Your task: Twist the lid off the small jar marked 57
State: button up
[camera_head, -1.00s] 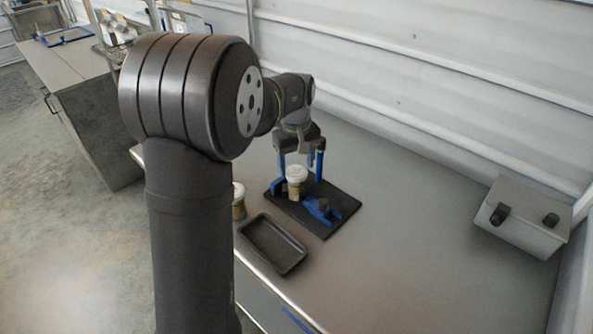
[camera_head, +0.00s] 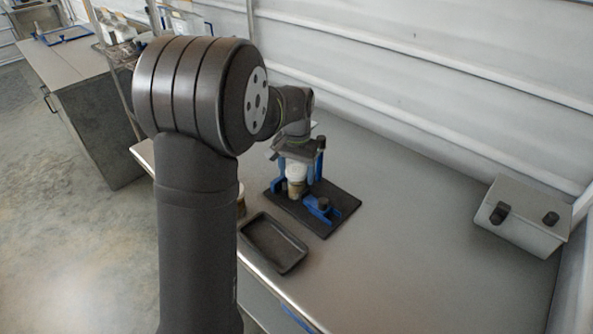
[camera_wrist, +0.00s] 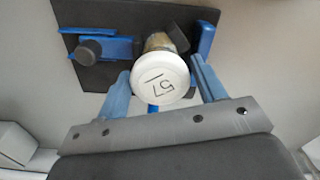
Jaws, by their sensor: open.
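The small jar (camera_head: 295,188) has a white lid and a tan body and stands upright in the blue clamp (camera_head: 319,208) on a black base plate. In the wrist view its white lid (camera_wrist: 160,77) shows the mark 57, upside down. My gripper (camera_wrist: 158,84) is open, with one blue finger on each side of the lid. I see slim gaps between the fingers and the lid in the wrist view. In the head view my gripper (camera_head: 297,172) is over the jar from above, and the fingers partly hide it.
A black shallow tray (camera_head: 273,243) lies empty in front of the clamp plate. A second jar (camera_head: 241,200) is mostly hidden behind my arm. A grey box with black knobs (camera_head: 524,217) stands at the right. The table between is clear.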

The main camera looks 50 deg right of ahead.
jog(key=m, duration=0.6)
dwell(0.3)
jog(key=c, duration=0.5)
jog(key=shift+c, duration=0.2)
